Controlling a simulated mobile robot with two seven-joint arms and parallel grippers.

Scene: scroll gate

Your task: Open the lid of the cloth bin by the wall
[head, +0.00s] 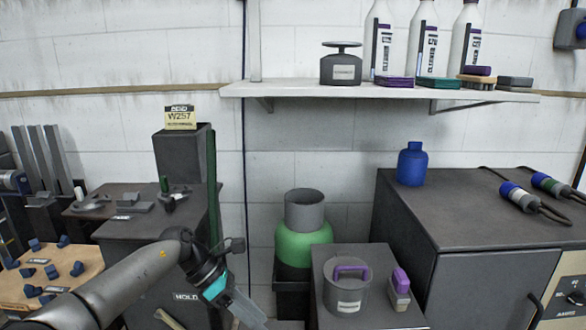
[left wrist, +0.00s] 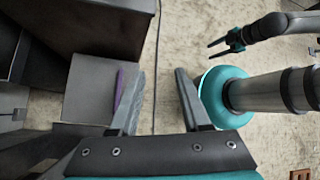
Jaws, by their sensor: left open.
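No label that I can read marks the cloth bin. By the wall in the head view, a green rounded body (head: 303,243) with a grey open-topped collar (head: 305,211) stands in or behind a dark box (head: 292,305). My left gripper (head: 250,312) points down, left of these. In the left wrist view it (left wrist: 157,75) is open, with nothing between its fingers. My right gripper (left wrist: 219,49) shows there too, fingers apart and empty.
A large dark cabinet (head: 480,205) stands at right with a blue bottle (head: 411,165). A shelf (head: 380,91) holds bottles. In the wrist view, a grey surface (left wrist: 90,88) and purple strip lie close to the left finger.

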